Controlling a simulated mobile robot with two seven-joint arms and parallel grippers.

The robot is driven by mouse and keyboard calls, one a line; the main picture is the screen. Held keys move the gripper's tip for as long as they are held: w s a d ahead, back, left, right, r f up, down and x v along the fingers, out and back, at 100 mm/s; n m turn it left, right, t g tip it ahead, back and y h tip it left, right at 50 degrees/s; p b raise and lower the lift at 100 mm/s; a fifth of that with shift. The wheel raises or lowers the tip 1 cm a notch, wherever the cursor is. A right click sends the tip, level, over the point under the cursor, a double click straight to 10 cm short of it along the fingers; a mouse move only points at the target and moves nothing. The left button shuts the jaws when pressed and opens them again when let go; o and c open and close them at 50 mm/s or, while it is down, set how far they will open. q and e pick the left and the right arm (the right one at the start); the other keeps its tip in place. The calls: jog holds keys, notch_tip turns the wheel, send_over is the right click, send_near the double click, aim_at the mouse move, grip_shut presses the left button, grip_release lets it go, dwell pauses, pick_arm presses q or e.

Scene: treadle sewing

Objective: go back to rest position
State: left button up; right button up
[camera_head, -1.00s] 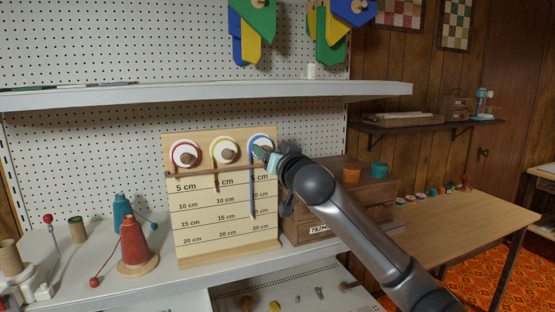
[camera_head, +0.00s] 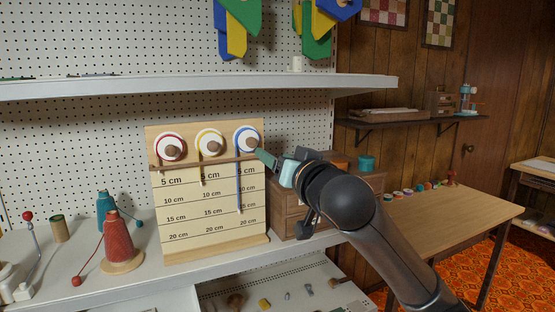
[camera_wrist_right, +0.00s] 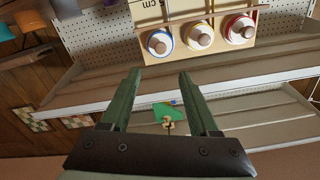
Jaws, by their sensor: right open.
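My right gripper (camera_head: 266,160) is open and stands just right of the blue-ringed spool (camera_head: 246,141) on the wooden measuring board (camera_head: 208,240). In the right wrist view, the two green fingers of my right gripper (camera_wrist_right: 158,100) are apart with nothing held between them. The board also carries a red-ringed spool (camera_head: 169,147) and a yellow-ringed spool (camera_head: 210,144). A blue strip (camera_head: 239,190) hangs from the blue-ringed spool, longer than the yellow one. My left gripper is not in view.
A wooden drawer box (camera_head: 290,212) stands behind my right arm. A red cone (camera_head: 118,240) and a teal cone (camera_head: 104,211) stand left of the board. A grey shelf (camera_head: 200,85) runs above. A wooden table (camera_head: 450,212) is at the right.

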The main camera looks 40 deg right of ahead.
dwell(0.4)
jog(key=w+a+f+n+g+y+p, duration=0.1)
jog(key=a+f+n+y, duration=0.15)
jog(key=f, duration=0.75)
jog(key=a+f+n+g+y+p, duration=0.1)
jog(key=a+f+g, duration=0.15)
jog(key=f, duration=0.65)
jog(key=w+a+f+n+g+y+p, duration=0.15)
jog(key=a+f, duration=0.25)
jog(key=f, duration=0.6)
jog(key=s+a+f+n+g+y+p, duration=0.1)
jog(key=s+a+f, duration=0.4)
jog(key=s+f, duration=0.7)
jog(key=s+a+f+n+g+p, duration=0.1)
jog(key=s+a+f, duration=0.4)
jog(key=s+f, duration=0.7)
jog(key=shift+s+n+g+y, duration=0.35)
jog(key=shift+n+g+y, duration=0.05)
jog(key=shift+n+g, duration=0.1)
